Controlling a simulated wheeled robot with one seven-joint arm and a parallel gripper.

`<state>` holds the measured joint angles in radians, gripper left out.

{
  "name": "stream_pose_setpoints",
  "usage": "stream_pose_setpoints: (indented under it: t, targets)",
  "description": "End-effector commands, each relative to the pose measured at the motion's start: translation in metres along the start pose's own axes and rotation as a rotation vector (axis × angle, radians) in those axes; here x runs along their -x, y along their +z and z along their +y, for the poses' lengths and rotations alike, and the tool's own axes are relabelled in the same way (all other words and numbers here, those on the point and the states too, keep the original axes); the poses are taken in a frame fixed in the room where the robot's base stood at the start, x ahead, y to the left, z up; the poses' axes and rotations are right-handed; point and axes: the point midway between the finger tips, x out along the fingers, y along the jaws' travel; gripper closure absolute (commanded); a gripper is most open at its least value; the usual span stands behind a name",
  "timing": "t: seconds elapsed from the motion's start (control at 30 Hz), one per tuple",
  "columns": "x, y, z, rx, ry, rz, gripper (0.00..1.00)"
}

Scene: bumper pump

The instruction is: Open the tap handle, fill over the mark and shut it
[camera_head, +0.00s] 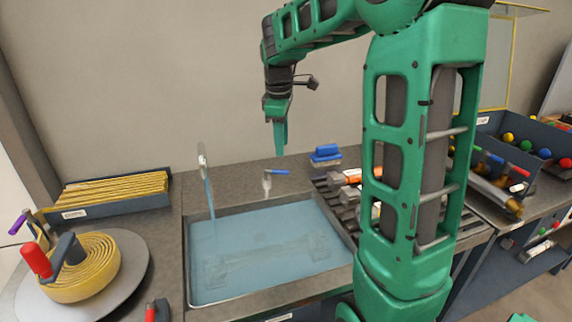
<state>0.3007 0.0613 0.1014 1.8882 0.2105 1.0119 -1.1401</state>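The tap's spout (202,157) stands behind the sink's left back corner. A blue stream of water (210,194) runs from it into the sink (187,262). Blue water (265,240) covers the sink floor, and a blurred shape shows through it. I cannot make out the mark. The tap handle (278,172) is a blue lever on a small metal post, behind the sink. It points right. My gripper (280,140) hangs fingers down above the handle, apart from it. Its fingers overlap from this side, so their opening is hidden.
A yellow hose reel (82,268) lies on a round plate at left. Yellow folded material fills a tray (125,206) behind it. A blue block (326,152) stands right of the handle, near a slatted rack (340,205). My arm hides part of the right side.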

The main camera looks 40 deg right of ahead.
Motion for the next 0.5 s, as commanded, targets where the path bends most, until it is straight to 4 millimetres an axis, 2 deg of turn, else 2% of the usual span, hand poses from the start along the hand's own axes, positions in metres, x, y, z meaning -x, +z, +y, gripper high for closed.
stream_pose_setpoints:
  t: [0.1, 0.27, 0.5]
  targets:
    - [-0.002, -0.009, 0.011, 0.053, 0.005, 0.008, 0.68]
    - [-0.013, -0.009, 0.013, 0.064, 0.004, 0.007, 0.68]
    - [-0.052, -0.010, 0.012, 0.063, 0.002, 0.007, 0.68]
